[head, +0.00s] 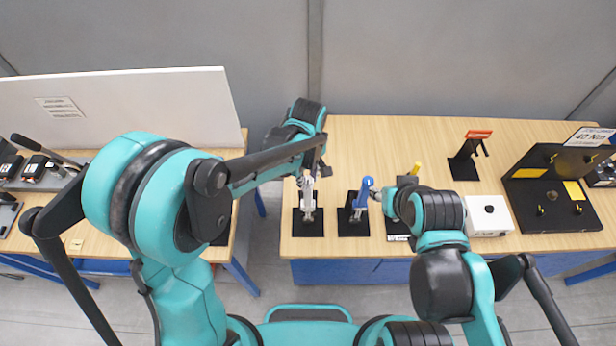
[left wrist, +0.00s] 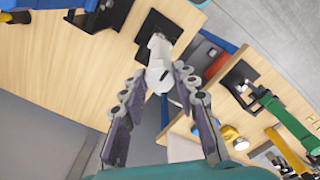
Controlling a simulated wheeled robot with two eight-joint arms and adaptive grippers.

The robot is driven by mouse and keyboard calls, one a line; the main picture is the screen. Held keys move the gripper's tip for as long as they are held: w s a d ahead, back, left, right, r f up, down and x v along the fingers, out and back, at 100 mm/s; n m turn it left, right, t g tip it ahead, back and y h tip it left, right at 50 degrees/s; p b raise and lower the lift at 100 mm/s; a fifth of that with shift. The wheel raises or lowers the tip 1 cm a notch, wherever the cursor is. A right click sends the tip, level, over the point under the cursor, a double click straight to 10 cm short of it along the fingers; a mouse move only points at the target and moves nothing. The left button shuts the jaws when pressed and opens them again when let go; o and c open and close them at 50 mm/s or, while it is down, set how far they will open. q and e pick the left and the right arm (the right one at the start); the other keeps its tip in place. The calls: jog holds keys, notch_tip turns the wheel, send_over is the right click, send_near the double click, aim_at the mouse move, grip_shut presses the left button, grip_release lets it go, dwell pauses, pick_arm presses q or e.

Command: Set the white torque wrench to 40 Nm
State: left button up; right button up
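The white torque wrench (head: 308,192) stands upright on a black base (head: 300,229) near the front left of the right-hand table in the head view. In the left wrist view the white wrench (left wrist: 157,72) lies between the fingertips of my left gripper (left wrist: 160,78). These fingers are spread, with no clear contact on the wrench. In the head view my left gripper (head: 309,166) is at the top of the wrench. My right gripper (head: 383,194) is beside the blue wrench (head: 363,190); its finger opening is too small to tell. The wrench's setting cannot be read.
A sign (head: 590,136) reads 40 Nm above a black fixture (head: 531,207) at the far right. A yellow-topped tool (head: 416,169), a white box (head: 489,215) and an orange-topped stand (head: 468,156) share the table. The table's back middle is clear. A gap separates the two tables.

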pick_arm(q)
grip_shut()
jog(key=m+b, duration=0.2)
jog(key=m, duration=0.1)
jog(key=shift+f+m, duration=0.1)
jog(key=shift+m, duration=0.2)
jog(key=m+b, duration=0.2)
jog(key=m, duration=0.1)
jog(key=shift+m+b, duration=0.55)
jog(key=shift+m, duration=1.45)
